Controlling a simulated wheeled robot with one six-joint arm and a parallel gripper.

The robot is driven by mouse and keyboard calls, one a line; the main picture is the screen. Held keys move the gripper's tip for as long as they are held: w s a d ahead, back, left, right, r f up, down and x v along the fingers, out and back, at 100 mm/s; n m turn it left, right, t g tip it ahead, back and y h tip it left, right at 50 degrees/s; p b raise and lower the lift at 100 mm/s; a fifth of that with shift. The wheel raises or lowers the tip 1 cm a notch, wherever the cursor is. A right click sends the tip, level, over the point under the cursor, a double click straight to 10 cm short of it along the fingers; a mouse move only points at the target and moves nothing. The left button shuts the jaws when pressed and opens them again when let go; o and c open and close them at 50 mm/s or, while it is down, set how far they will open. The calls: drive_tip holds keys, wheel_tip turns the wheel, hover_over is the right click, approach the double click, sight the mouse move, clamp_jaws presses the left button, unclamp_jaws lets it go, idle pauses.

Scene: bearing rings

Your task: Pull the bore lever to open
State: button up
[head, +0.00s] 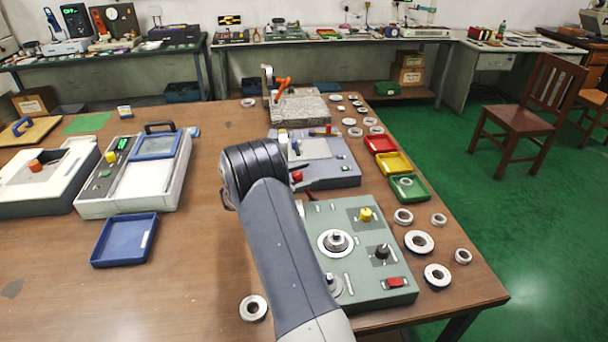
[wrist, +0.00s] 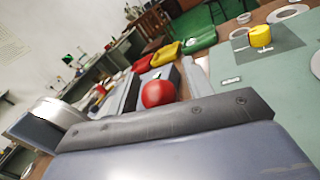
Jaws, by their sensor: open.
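A red ball knob (head: 297,177) sits at the near left edge of a blue-grey bench device (head: 335,176). It looks like the lever's knob, but I cannot read a label confirming this. In the wrist view the red ball (wrist: 158,92) shows large and close, just beyond the gripper's dark bar. My gripper (wrist: 125,97) is open, with the ball ahead of the gap between its fingers; no contact shows. In the head view my arm hides most of the gripper. The lever's shaft is mostly hidden.
A green panel device (head: 360,285) with a yellow knob (head: 366,214) stands right of my arm. Red, yellow and green trays (head: 380,143) and loose rings line the right table edge. A blue tray (head: 125,239) lies left. Clear wood lies between it and my arm.

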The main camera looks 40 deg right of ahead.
clamp_jaws()
idle(0.4)
drive_tip(key=shift+d+r, duration=0.1)
drive_tip(key=shift+s+d+r+m+y+p, duration=0.2)
drive_tip(key=shift+s+d+y, duration=0.1)
drive_tip(key=shift+d+y, duration=0.25)
drive_tip(key=shift+s+d+r+m+y+p, duration=0.1)
drive_tip(key=shift+s+d+m+y+p, duration=0.15)
drive_tip(key=shift+d+y, duration=0.25)
drive_tip(key=s+d+f+m+t+y+p, duration=0.1)
drive_tip(key=s+d+f+t+y, duration=0.1)
drive_tip(key=d+y, duration=0.4)
drive_tip(key=shift+s+f+p, duration=0.25)
drive_tip(key=shift+s+p, duration=0.1)
drive_tip(key=shift+s, duration=0.25)
drive_tip(key=shift+d, duration=0.1)
